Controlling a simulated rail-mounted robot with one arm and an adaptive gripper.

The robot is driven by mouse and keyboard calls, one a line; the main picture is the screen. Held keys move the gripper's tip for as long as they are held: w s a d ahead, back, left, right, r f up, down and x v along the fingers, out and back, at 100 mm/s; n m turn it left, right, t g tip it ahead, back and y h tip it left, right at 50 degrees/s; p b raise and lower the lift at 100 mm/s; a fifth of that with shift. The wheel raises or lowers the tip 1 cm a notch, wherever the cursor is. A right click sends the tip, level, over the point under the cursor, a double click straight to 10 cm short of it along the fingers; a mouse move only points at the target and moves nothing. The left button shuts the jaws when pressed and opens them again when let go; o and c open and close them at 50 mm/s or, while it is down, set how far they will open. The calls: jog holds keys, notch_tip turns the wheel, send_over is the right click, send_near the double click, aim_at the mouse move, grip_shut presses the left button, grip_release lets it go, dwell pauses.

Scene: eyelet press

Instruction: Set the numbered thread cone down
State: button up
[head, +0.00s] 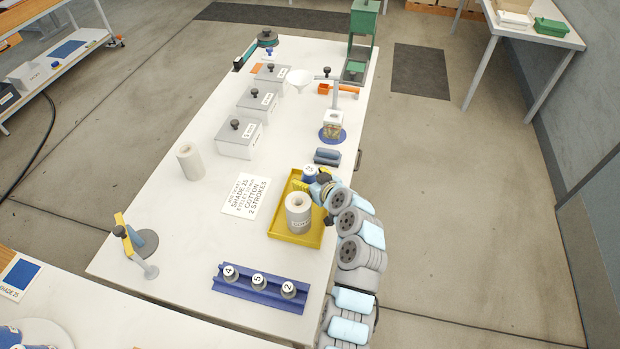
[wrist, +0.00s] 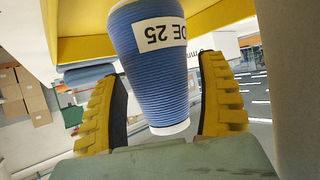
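A blue thread cone (wrist: 158,75) with a white label, of which "DE 25" shows upside down, fills the middle of the wrist view. The head view shows my gripper (head: 312,187) at the tray's far right. The cone's base is out of frame, so I cannot tell whether it rests on the tray.
A pale cylinder (head: 298,216) stands in the tray close to my gripper. A blue rack (head: 260,288) with numbered pieces lies nearer. An instruction card (head: 246,195) lies left of the tray.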

aim_at(313, 180)
jog(key=shift+r, duration=0.2)
jog(key=shift+s+d, duration=0.1)
jog(key=shift+v, duration=1.85)
